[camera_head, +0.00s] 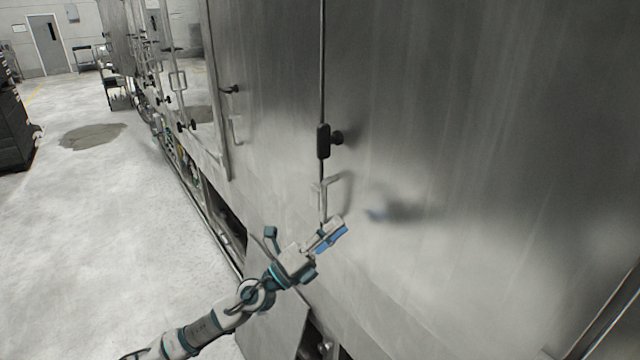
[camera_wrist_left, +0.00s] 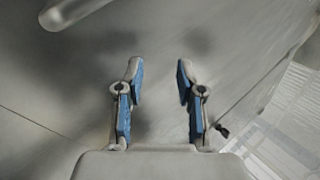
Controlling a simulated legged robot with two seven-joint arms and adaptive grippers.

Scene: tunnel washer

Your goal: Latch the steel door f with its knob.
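The steel door (camera_head: 450,120) is a large brushed panel filling the right of the head view. A vertical seam runs down its left edge, and the panel looks flush there. A black knob (camera_head: 336,138) with a dark latch plate sits at this seam. A light bar handle (camera_head: 325,190) is below the knob; a pale bar at the top left of the left wrist view (camera_wrist_left: 75,12) may be this handle. My left gripper (camera_head: 333,234) is just below the handle, near the steel surface. Its two blue-padded fingers (camera_wrist_left: 158,75) are apart with nothing between them. My right gripper is not in view.
More steel panels with black knobs (camera_head: 231,89) and handles line the machine to the left. Pipes and an open gap run along its base. A dark cabinet (camera_head: 14,120) stands at the far left.

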